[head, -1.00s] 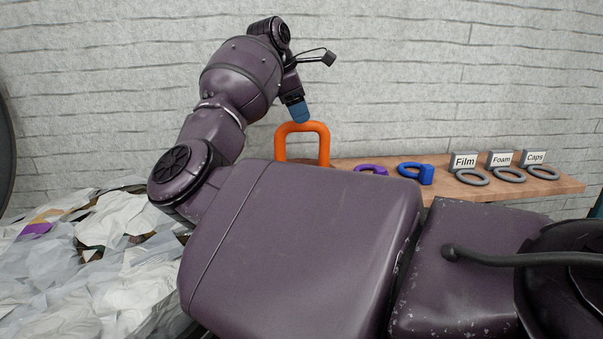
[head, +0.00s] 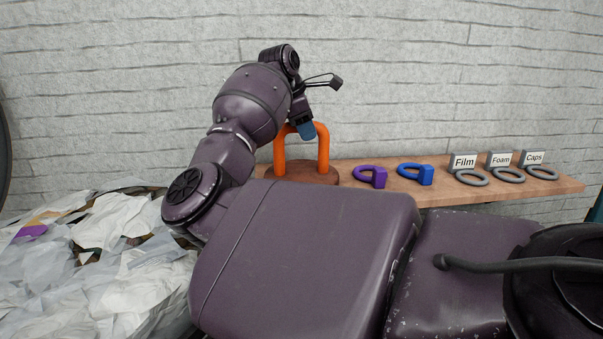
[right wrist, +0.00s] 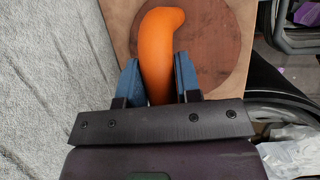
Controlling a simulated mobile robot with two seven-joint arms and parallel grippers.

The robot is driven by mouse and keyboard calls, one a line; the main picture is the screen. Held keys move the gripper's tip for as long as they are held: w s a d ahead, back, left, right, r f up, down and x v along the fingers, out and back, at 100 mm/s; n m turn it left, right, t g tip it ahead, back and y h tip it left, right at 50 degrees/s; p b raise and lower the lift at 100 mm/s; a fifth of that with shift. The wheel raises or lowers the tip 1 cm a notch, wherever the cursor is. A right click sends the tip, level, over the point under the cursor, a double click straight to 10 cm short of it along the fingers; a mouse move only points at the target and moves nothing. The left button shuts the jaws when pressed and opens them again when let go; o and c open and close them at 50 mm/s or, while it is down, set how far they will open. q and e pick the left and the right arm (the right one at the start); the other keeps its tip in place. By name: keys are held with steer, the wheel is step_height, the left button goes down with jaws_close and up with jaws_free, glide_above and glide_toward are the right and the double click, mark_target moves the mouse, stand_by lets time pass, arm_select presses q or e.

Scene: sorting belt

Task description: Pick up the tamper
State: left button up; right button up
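The tamper has an orange loop handle (head: 323,155) on a round brown base (head: 300,175), upright on the wooden shelf. My right gripper (head: 306,131) reaches down to the handle's top from above. In the right wrist view, the blue fingertips of this gripper (right wrist: 160,78) stand on either side of the orange handle (right wrist: 158,50), with little or no gap. I cannot tell whether they press on it. The base (right wrist: 205,55) lies flat behind the fingers. My left gripper is not in view.
On the shelf (head: 555,186), right of the tamper, lie a purple ring (head: 372,177), a blue ring (head: 417,174) and grey rings labelled Film (head: 465,163), Foam (head: 502,161) and Caps (head: 534,159). Crumpled white waste (head: 110,250) fills the lower left. A brick wall (head: 450,70) stands behind.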

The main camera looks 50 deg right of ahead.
jaws_close()
steer(key=shift+r, duration=0.1)
stand_by(0.9)
